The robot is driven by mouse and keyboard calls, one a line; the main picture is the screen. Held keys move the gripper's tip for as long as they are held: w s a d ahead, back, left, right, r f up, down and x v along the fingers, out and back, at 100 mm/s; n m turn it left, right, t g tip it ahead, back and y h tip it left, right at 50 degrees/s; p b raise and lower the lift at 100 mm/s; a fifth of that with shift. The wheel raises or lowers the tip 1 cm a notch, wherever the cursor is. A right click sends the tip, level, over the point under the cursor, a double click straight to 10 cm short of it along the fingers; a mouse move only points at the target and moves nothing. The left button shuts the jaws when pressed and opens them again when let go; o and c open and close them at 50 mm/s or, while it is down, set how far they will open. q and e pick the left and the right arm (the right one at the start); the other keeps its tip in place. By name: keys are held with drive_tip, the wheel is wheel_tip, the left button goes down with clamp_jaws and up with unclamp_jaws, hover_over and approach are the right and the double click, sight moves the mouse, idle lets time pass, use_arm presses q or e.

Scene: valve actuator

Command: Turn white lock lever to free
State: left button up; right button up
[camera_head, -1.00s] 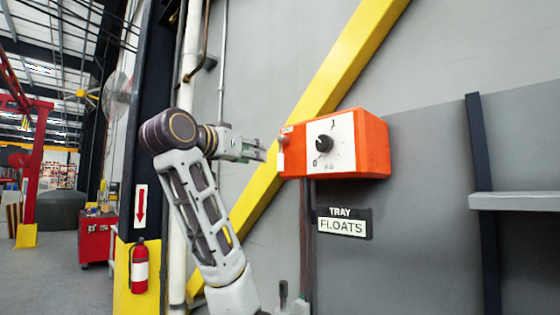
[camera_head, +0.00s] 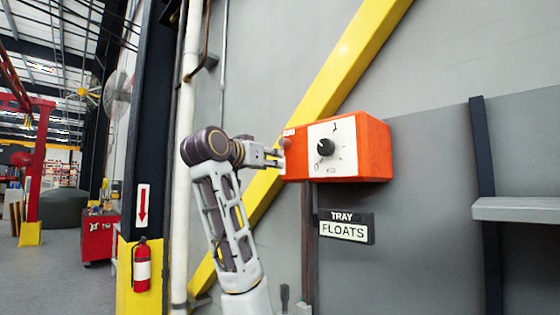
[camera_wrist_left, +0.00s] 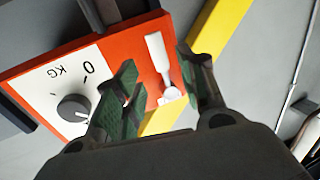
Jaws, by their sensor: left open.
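The orange control box (camera_head: 372,150) is mounted on the grey wall, with a white dial face and a black knob (camera_head: 325,147). The white lock lever (camera_wrist_left: 158,55) shows in the left wrist view on the orange side of the box, beside the dial face. My left gripper (camera_head: 279,157) is at the left side of the box in the head view. In the left wrist view its open fingers (camera_wrist_left: 160,72) stand on either side of the lever, with nothing gripped. Whether they touch the lever I cannot tell.
A yellow diagonal beam (camera_head: 345,60) runs behind the box. A sign reading TRAY FLOATS (camera_head: 345,226) is below it. A grey shelf (camera_head: 520,208) juts out at the right. A white vertical pipe (camera_head: 183,150) stands left of my arm.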

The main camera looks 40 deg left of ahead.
use_arm(q)
drive_tip(key=w+a+p, duration=0.1)
drive_tip(key=w, duration=0.5)
idle(0.3)
clamp_jaws()
